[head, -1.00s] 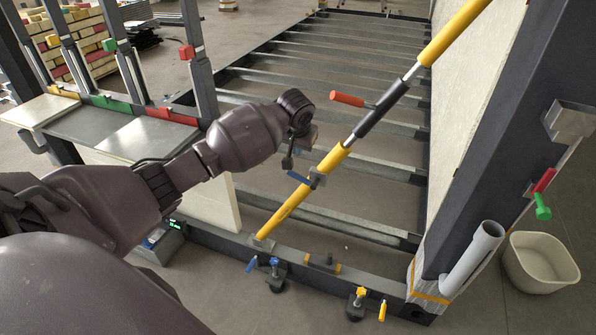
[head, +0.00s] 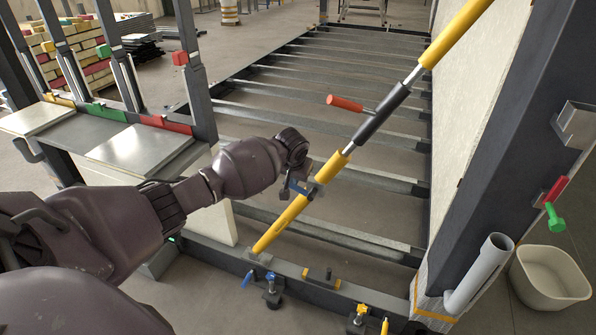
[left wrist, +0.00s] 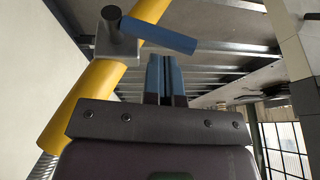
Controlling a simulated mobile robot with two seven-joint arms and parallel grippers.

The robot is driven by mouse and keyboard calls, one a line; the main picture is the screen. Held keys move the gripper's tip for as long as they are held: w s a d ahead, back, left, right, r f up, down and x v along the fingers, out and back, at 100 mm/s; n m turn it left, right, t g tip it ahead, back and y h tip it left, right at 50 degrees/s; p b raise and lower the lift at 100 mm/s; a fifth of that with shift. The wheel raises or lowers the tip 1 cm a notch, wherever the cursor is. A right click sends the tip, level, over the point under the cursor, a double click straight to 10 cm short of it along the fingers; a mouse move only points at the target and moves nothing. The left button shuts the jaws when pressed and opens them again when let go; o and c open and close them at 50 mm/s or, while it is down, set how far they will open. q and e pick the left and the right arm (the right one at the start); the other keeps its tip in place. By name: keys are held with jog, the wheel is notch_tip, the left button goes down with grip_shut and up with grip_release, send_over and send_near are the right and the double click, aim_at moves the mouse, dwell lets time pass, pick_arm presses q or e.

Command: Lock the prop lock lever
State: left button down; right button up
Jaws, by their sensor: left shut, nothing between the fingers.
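The prop (head: 335,166) is a slanted yellow tube with a black sleeve and a red-orange handle (head: 343,103) on its upper part. The blue prop lock lever (head: 302,190) sticks out to the left from a grey collar low on the prop. In the left wrist view the lever (left wrist: 160,35) runs from a round grey pivot towards the right, slanting slightly down. My left gripper (left wrist: 166,78) is shut and empty, its blue fingertips close below the lever; I cannot tell whether they touch it. In the head view its fingers are mostly hidden beside the lever. My right gripper is not in view.
The steel frame with crossbars (head: 330,125) lies behind the prop. A dark post and pale panel stand at right, with a grey pipe (head: 480,270) and a white bin (head: 548,275). Blue and yellow clamps (head: 272,285) sit along the front beam. A grey bench (head: 140,146) stands at left.

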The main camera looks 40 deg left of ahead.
pick_arm(q)
jog(key=shift+w+a+f, duration=0.1)
jog(key=shift+a+f, duration=0.15)
jog(key=shift+f, duration=0.3)
jog(key=shift+w+a+f, duration=0.1)
jog(key=shift+a+f, duration=0.1)
jog(key=shift+f, duration=0.3)
jog(key=shift+s, duration=0.1)
